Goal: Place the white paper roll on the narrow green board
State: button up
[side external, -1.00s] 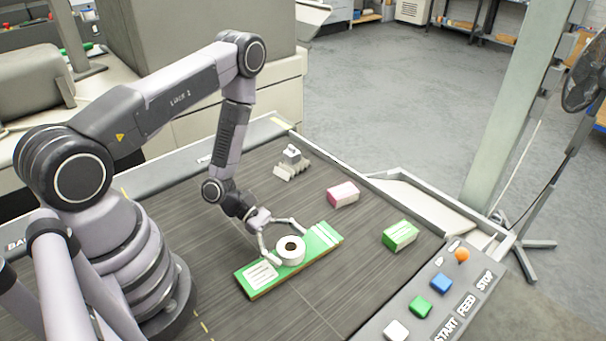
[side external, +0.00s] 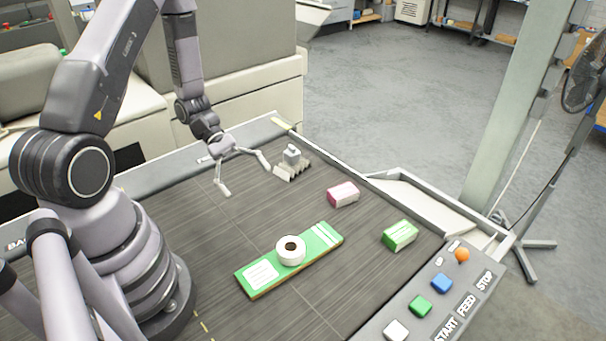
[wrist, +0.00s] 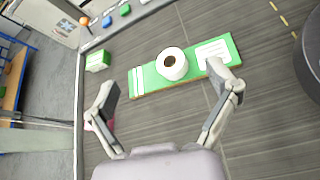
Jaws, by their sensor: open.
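The white paper roll (side external: 291,251) rests on the middle of the narrow green board (side external: 318,243), its dark core hole facing up. The board lies flat on the dark table and has white printed patches near both ends. In the wrist view the roll (wrist: 172,63) on the board (wrist: 148,79) shows beyond my fingertips. My gripper (side external: 246,173) is open and empty, raised behind and to the left of the board, apart from the roll. Its spread fingers also show in the wrist view (wrist: 163,77).
A pink and white box (side external: 342,195) and a green and white box (side external: 400,235) stand right of the board. A grey ridged block (side external: 292,165) is near my gripper. A button panel (side external: 445,290) is at the front right. The table left of the board is clear.

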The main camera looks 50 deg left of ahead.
jog(key=s+r+m+t+y, duration=0.1)
jog(key=s+r+m+y, duration=0.2)
jog(key=r, duration=0.5)
jog(key=s+r+m+t+y, duration=0.2)
jog(key=s+r+m+y, duration=0.2)
jog(key=r+m, duration=0.3)
jog(key=s+r+m+t+y, duration=0.1)
jog(key=s+r+m+y, duration=0.3)
jog(key=r, duration=0.7)
jog(key=shift+s+m+t+y, duration=0.25)
jog(key=shift+m+y, duration=0.35)
jog(key=shift+m, duration=0.3)
